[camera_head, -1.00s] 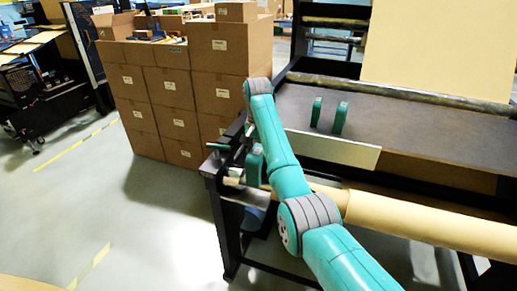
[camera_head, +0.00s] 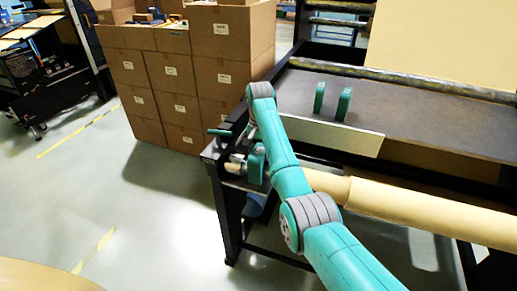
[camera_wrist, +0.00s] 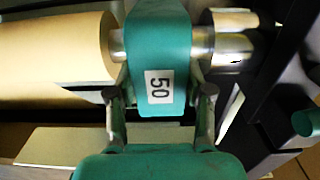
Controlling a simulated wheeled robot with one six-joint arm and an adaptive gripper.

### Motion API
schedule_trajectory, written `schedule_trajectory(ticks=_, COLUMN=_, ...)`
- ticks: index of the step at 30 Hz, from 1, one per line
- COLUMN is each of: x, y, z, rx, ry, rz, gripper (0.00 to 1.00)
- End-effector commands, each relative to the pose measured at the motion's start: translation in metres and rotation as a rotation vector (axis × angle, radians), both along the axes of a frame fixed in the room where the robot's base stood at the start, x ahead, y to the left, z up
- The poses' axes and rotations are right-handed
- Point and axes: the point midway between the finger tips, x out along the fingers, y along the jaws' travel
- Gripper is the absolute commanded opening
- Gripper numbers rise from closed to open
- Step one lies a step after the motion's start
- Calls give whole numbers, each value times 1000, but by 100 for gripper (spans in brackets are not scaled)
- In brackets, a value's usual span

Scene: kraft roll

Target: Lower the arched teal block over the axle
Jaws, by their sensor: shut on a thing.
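The arched teal block (camera_wrist: 160,55) carries a white label reading 50 and is held by my gripper (camera_wrist: 161,117). One finger shows on each side of it in the wrist view. The block lies across the silver axle (camera_wrist: 203,45), which shows on both sides of it and is hidden behind its middle. The block (camera_head: 256,164) also shows in the head view, by the axle's left end (camera_head: 236,163) and partly behind my arm. I cannot tell whether its arch touches the axle.
The kraft roll (camera_head: 430,216) sits on the axle to the right of the block. Two other teal blocks (camera_head: 320,98) (camera_head: 343,105) stand on the dark bed (camera_head: 420,115). A teal handle (camera_head: 219,132) sits at the frame's left end. Stacked cartons (camera_head: 220,75) stand behind.

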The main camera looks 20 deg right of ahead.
Motion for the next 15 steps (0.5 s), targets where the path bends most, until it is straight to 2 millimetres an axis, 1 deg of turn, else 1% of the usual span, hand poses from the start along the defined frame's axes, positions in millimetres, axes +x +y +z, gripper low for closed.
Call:
schedule_trajectory(ticks=6, x=-2, y=-3, z=-13, rx=0, ry=0, rz=0, gripper=5)
schedule_trajectory(ticks=15, x=-4, y=-5, z=-25, rx=0, ry=0, rz=1, gripper=5)
